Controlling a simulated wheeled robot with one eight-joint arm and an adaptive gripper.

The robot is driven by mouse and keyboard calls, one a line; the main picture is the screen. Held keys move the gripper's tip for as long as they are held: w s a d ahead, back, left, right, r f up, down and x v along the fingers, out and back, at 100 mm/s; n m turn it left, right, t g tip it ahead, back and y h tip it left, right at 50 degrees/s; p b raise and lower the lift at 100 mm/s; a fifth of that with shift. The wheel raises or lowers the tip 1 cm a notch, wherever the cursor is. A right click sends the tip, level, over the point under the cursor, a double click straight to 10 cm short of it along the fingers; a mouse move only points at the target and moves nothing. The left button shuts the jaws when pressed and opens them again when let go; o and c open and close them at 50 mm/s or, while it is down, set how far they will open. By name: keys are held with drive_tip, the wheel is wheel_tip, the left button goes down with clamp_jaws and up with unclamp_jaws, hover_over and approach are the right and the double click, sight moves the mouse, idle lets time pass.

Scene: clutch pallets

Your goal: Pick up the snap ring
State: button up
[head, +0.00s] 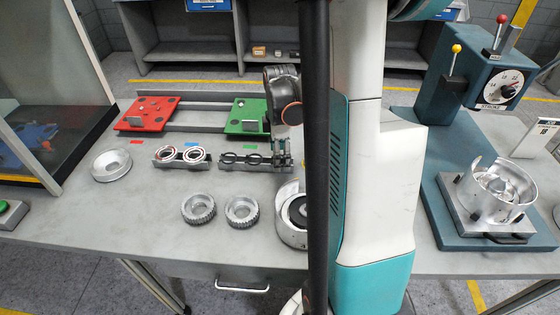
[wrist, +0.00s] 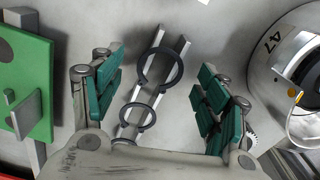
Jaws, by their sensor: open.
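In the wrist view a larger snap ring (wrist: 142,78) and a smaller snap ring (wrist: 154,118) stand along the rack (wrist: 181,47). My gripper (wrist: 160,98) is open, with green-padded fingers on either side of the rack and rings, and nothing is held. In the head view my gripper (head: 281,152) hangs at the right end of this rack, partly hiding it.
A rack of red-and-white rings (head: 181,163) stands to the left. Two toothed metal rings (head: 198,208) lie in front. A green plate (head: 246,117) and red plate (head: 147,114) are behind. A silver housing (wrist: 291,75) marked 47 is close on the right.

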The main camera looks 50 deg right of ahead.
drive_tip(key=shift+f, duration=0.2)
drive_tip(key=shift+c, duration=0.5)
drive_tip(key=c, duration=0.7)
